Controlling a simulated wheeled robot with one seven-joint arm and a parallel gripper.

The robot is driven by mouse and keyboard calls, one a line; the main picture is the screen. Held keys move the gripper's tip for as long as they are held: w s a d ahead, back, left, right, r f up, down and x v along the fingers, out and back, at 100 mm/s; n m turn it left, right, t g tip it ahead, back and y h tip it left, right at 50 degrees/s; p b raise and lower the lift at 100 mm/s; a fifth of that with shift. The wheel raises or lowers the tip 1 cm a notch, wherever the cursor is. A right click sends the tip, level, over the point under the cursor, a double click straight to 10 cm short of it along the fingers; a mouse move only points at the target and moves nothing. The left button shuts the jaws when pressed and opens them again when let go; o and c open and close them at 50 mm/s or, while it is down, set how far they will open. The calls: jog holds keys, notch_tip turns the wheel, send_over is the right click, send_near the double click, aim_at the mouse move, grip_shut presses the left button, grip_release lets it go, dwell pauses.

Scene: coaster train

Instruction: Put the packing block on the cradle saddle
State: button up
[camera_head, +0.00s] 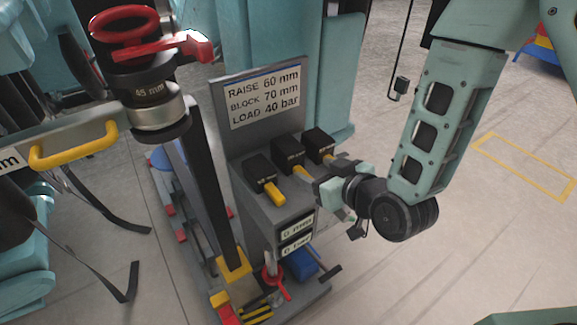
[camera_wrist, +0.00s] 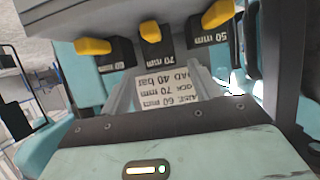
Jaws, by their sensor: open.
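Three black packing blocks with yellow handles stand on a grey rack: a front-left one (camera_head: 259,169), a middle one (camera_head: 288,150) and a back-right one (camera_head: 319,141). In the wrist view, the middle block (camera_wrist: 153,60) reads 70 mm and the right one (camera_wrist: 222,48) reads 50 mm; the left one's label (camera_wrist: 118,66) is unclear. The rack's sign (camera_head: 264,95) says raise 60 mm, block 70 mm, load 40 bar. My gripper (camera_head: 324,184) is open and empty, beside the handles on the rack's right. Its fingers (camera_wrist: 152,88) point at the middle block. I cannot identify the cradle saddle.
A dark post (camera_head: 207,185) stands left of the rack. Further left are a 45 mm cylinder (camera_head: 150,93) with a red ring (camera_head: 123,23) and a yellow handle (camera_head: 74,147). A blue box (camera_head: 300,262) and red parts lie low by the rack.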

aim_at(297, 159)
jog(key=x, duration=0.4)
jog(key=shift+p+x, duration=0.35)
jog(key=shift+x, duration=2.9)
jog(key=shift+r, duration=0.1)
jog(key=c, duration=1.3)
jog(key=shift+w+r, duration=0.1)
jog(key=shift+r, duration=0.05)
grip_shut()
